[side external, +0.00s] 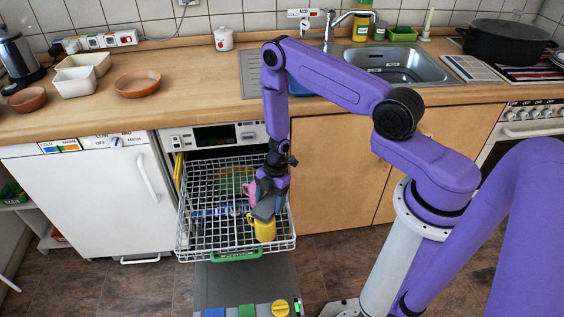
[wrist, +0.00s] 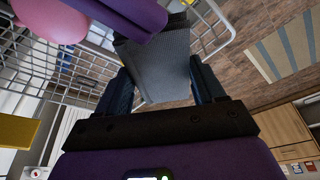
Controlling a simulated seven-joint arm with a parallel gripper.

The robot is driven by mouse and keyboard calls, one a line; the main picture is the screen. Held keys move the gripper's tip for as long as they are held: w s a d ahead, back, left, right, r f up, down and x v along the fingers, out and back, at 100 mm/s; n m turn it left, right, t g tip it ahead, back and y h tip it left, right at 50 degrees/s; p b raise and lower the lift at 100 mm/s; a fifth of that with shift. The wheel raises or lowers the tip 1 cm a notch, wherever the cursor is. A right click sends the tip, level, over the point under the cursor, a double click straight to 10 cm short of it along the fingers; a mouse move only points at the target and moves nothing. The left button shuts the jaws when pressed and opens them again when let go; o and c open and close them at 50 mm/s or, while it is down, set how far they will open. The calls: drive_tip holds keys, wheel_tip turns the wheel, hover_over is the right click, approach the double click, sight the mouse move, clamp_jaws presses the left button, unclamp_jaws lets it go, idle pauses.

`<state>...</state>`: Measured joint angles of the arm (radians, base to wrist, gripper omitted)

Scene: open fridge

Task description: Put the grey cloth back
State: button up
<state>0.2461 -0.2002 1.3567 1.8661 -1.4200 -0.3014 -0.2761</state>
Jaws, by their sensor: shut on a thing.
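The grey cloth (wrist: 160,62) is between the two fingers of my gripper (wrist: 162,88) in the wrist view. The fingers are shut on it, and the cloth extends past their tips towards the wire rack. In the side external view my gripper (side external: 268,192) points down over the right part of the pulled-out dishwasher rack. The cloth there is a small grey patch (side external: 264,209) just above a yellow mug (side external: 263,230). I cannot tell whether cloth and mug touch. The cloth's lower side is hidden.
The white wire rack (side external: 205,232) holds the mug and a pink item (side external: 250,190). The dishwasher door (side external: 225,285) is folded down below it. A closed white fridge (side external: 95,205) stands left. The counter (side external: 190,105) has free room between the terracotta bowl (side external: 138,84) and the sink (side external: 400,68).

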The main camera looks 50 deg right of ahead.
sight(269, 202)
wheel_tip(269, 202, up, 5)
drive_tip(key=shift+r, duration=0.1)
drive_tip(key=shift+d+x, duration=0.2)
drive_tip(key=shift+x, duration=1.45)
drive_tip(key=shift+d+x, duration=0.15)
drive_tip(key=shift+x, duration=1.5)
drive_tip(key=shift+a, duration=0.25)
drive_tip(key=shift+d+r, duration=0.1)
drive_tip(key=shift+d, duration=0.3)
drive_tip(key=shift+v, duration=1.95)
drive_tip(key=shift+s+a, duration=0.1)
